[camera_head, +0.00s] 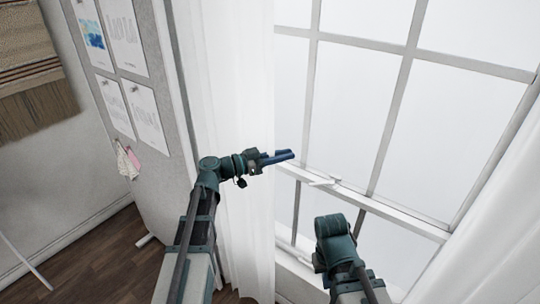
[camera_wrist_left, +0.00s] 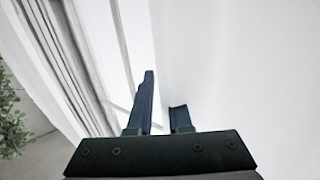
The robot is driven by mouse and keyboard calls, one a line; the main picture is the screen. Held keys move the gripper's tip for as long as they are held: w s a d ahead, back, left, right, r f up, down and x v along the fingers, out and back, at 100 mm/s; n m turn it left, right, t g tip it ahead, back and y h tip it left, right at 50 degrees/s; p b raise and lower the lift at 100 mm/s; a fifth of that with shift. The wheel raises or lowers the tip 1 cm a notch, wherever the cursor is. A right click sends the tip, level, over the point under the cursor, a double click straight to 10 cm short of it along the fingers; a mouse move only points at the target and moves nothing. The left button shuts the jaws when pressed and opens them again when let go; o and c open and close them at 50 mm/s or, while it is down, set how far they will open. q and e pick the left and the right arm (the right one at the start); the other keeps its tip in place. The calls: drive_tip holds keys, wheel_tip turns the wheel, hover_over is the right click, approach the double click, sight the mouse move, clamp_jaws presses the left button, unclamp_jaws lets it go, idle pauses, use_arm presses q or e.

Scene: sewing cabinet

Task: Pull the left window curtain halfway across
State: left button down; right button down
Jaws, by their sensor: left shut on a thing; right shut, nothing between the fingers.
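The left window curtain (camera_head: 240,130) is white and hangs from top to bottom at the left side of the window. My left gripper (camera_head: 292,155) is at the curtain's right edge, at about mid height of the view, with its fingers in front of the window panes. In the left wrist view the gripper (camera_wrist_left: 163,105) has its fingers close around the white curtain (camera_wrist_left: 240,80), which fills the right side; the pinched cloth itself is hard to make out. My right arm rises at the lower right of the head view; its fingers are hidden.
The window (camera_head: 350,110) has a pale grid frame with a white handle (camera_head: 325,181). Another white curtain (camera_head: 490,240) hangs at the right. A pinboard (camera_head: 135,100) with several papers stands at the left. A green plant (camera_wrist_left: 10,115) shows in the left wrist view.

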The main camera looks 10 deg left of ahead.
use_arm(q)
drive_tip(key=s+d, duration=0.3)
drive_tip(key=d, duration=0.4)
drive_tip(key=s+d, duration=0.3)
drive_tip(key=d, duration=0.4)
drive_tip(key=shift+s+d, duration=0.2)
drive_tip(key=shift+s, duration=0.1)
drive_tip(key=c, duration=0.9)
unclamp_jaws()
drive_tip(key=shift+o, duration=0.3)
drive_tip(key=shift+a, duration=0.1)
